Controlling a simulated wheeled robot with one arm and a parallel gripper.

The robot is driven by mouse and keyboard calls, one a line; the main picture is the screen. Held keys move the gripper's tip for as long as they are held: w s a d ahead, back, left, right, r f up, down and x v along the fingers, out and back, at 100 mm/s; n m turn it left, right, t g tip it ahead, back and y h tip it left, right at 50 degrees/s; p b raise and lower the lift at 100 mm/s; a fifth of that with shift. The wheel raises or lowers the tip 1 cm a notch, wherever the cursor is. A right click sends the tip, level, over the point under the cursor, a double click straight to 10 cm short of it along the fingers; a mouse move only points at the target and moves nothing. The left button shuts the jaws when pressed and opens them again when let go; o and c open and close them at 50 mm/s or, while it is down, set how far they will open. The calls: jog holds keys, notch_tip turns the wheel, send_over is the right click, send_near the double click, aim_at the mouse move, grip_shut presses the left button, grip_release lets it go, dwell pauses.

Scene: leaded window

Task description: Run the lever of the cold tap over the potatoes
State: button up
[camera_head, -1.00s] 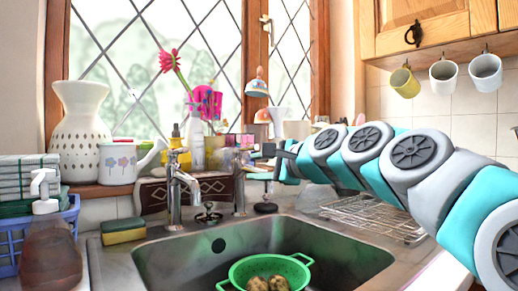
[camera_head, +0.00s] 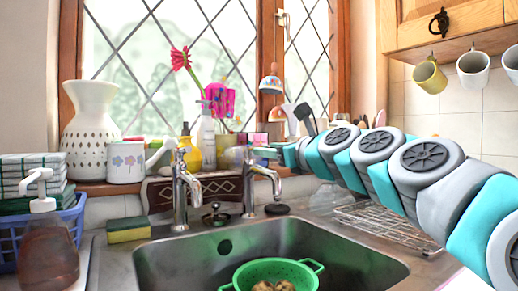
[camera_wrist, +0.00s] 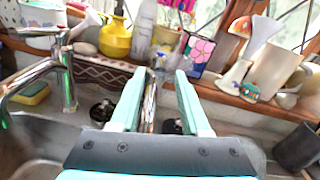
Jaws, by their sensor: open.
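The right tap's spout reaches forward over the basin. My gripper (camera_head: 264,152) is at the top of the right tap. In the wrist view my gripper (camera_wrist: 161,80) is open, with the right tap (camera_wrist: 149,108) between its fingers, nearer the left one; contact cannot be told. The left tap (camera_wrist: 66,75) is left of the fingers. Potatoes (camera_head: 272,286) lie in a green colander (camera_head: 300,273) in the sink, partly cut off.
A sponge (camera_head: 128,229) and a soap bottle (camera_head: 48,250) are left of the sink. A wire rack (camera_head: 385,224) is at right, under my arm.

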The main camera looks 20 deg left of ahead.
jog(key=shift+x, duration=2.55)
jog(key=shift+c, duration=0.2)
grip_shut()
